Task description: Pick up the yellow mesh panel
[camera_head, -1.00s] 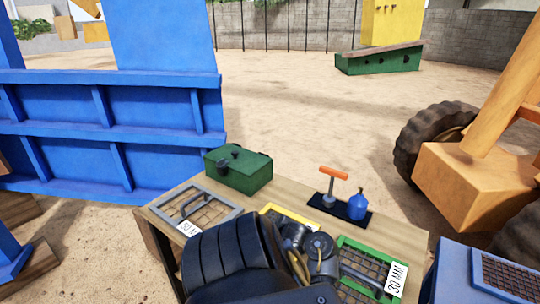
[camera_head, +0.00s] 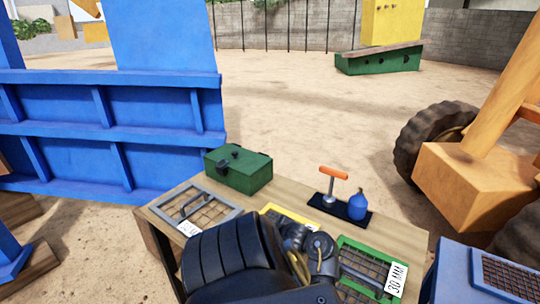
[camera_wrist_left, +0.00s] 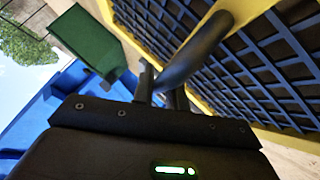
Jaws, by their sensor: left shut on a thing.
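The yellow mesh panel (camera_head: 283,213) shows in the head view as a strip of yellow frame on the wooden table, between the grey-framed and green-framed panels. My dark left arm covers most of it. In the left wrist view its yellow frame and dark mesh (camera_wrist_left: 275,62) fill the upper right, close to the camera, with a dark bar handle (camera_wrist_left: 197,52) across it. My left gripper (camera_wrist_left: 165,92) is shut on this handle. In the head view its fingers are hidden behind my arm. I cannot tell whether the panel is clear of the table. My right gripper is not in view.
A grey-framed mesh panel (camera_head: 208,207) lies left and a green-framed one (camera_head: 372,262) right on the table (camera_head: 395,232). A green box (camera_head: 238,170) and a dark tray (camera_head: 341,208) with an orange-handled tool (camera_head: 332,175) and blue bottle (camera_head: 357,205) stand behind. A blue machine (camera_head: 110,130) is beyond.

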